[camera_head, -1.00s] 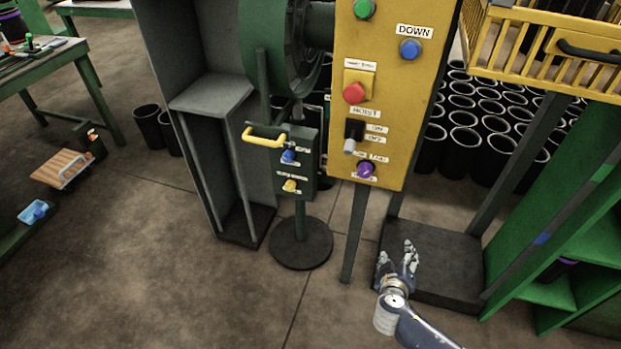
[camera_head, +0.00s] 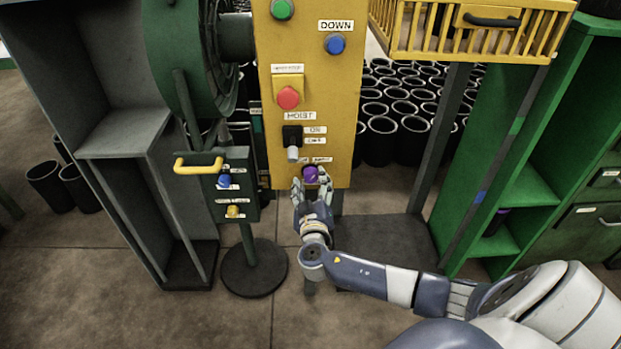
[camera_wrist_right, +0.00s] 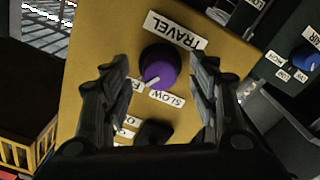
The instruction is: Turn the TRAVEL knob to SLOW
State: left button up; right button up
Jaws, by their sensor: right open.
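The purple TRAVEL knob (camera_head: 310,174) is at the lower edge of the yellow control panel (camera_head: 346,112). In the right wrist view the knob (camera_wrist_right: 160,64) has a white pointer directed at the partly hidden label starting with F (camera_wrist_right: 132,87), not at the SLOW label (camera_wrist_right: 167,98). The TRAVEL label (camera_wrist_right: 175,30) is beside the knob. My right gripper (camera_head: 311,185) is open, its fingers on either side of the knob with visible gaps in the wrist view. My left gripper is out of view.
A black HOIST switch (camera_head: 292,138) sits just above the knob, and a red button (camera_head: 288,97) is higher up. A green box with a yellow handle (camera_head: 198,163) stands to the left. A yellow basket (camera_head: 470,35) is at the upper right.

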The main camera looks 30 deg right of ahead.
jog(key=shift+x, duration=0.9)
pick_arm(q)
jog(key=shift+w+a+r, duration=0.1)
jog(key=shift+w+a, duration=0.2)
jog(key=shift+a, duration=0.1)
pick_arm(e)
jog(key=c, duration=1.1)
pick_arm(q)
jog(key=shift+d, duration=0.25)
pick_arm(e)
jog(key=shift+o, duration=0.2)
